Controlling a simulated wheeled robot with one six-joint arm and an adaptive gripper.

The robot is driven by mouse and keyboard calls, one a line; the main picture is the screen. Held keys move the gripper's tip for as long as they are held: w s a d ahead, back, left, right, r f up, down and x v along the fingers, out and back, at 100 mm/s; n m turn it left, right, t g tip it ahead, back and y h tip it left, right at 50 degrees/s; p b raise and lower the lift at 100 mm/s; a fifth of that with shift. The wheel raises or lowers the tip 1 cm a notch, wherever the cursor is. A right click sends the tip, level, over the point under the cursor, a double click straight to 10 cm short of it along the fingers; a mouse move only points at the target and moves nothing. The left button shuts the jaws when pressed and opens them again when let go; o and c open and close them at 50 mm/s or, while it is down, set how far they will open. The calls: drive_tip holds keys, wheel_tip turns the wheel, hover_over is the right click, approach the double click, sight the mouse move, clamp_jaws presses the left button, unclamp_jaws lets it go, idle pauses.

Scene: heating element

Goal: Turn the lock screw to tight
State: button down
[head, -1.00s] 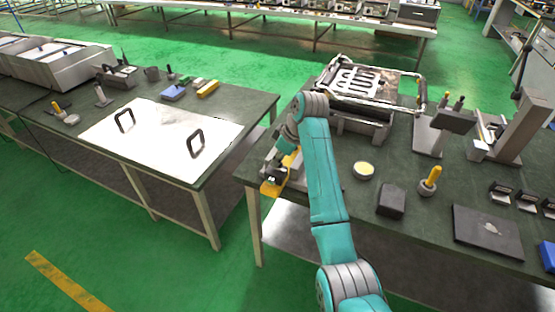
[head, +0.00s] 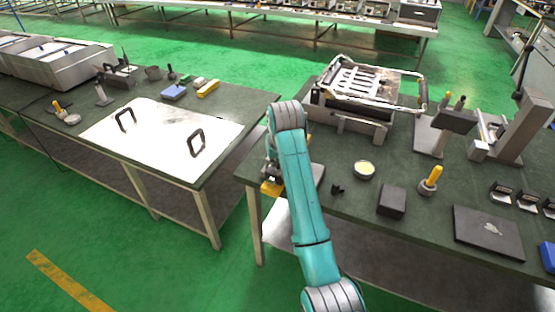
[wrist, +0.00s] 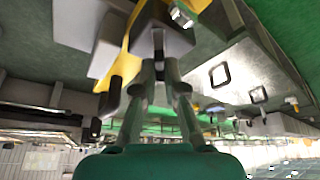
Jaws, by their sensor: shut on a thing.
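My gripper (wrist: 160,68) points at a small fixture at the left front corner of the right-hand bench. In the wrist view its fingers are close together around a narrow grey part in front of a grey block (wrist: 163,40). This part appears to be the lock screw; the fingertips hide most of it, and I cannot read how tight it is. A yellow piece (wrist: 132,38) lies behind the block, and it also shows in the head view (head: 271,188). In the head view my arm covers much of the fixture, and the fingertips are not clear there.
A metal frame with a heating element (head: 365,85) stands behind my arm. A round tin (head: 364,170), a small dark part (head: 337,190), a dark block (head: 391,201) and a yellow-handled tool (head: 431,180) stand to the right. A gap separates the left bench's white plate (head: 160,140).

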drive_tip(key=m+h, duration=0.1)
drive_tip(key=m, duration=0.2)
drive_tip(key=shift+a+m, duration=0.15)
drive_tip(key=shift+m, duration=0.25)
drive_tip(key=shift+m+h, duration=0.9)
drive_tip(key=shift+m, duration=0.9)
drive_tip(key=c, duration=1.2)
unclamp_jaws()
drive_tip(key=shift+c, duration=0.2)
drive_tip(key=shift+r, duration=0.1)
drive_tip(key=v, duration=0.7)
drive_tip(key=shift+s+r, duration=0.1)
drive_tip(key=shift+s, duration=0.05)
